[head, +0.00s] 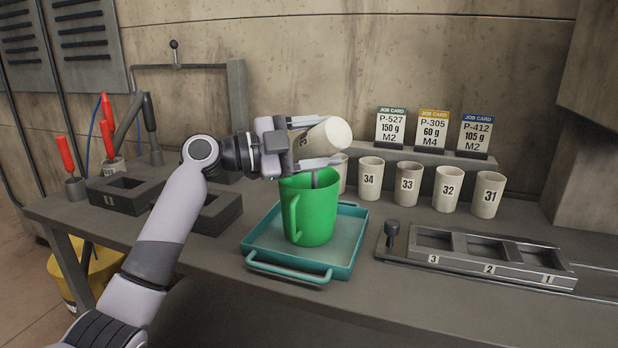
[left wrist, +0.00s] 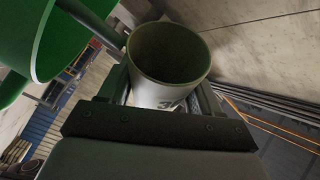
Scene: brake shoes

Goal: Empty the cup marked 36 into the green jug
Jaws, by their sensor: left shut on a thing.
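The green jug (head: 318,212) stands upright in a teal tray (head: 258,240); part of the jug also shows in the left wrist view (left wrist: 75,45). My left gripper (head: 322,142) is shut on a pale cup (head: 334,135) and holds it tipped above the jug, its base up and to the right. The cup's mark is partly covered; a 3 shows in the left wrist view, where the cup (left wrist: 165,90) has a dark inside with no clear contents. A narrow grey strip (head: 314,178) runs between cup and jug; I cannot tell whether it is pouring material.
Cups marked 34 (head: 371,180), 33 (head: 407,184), 32 (head: 447,190) and 31 (head: 487,195) stand right of the jug, with another partly hidden behind it. Job cards (head: 433,130) stand behind. A numbered rack (head: 475,262) lies at front right. Dark blocks (head: 128,196) and red-handled tools (head: 66,155) are left.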

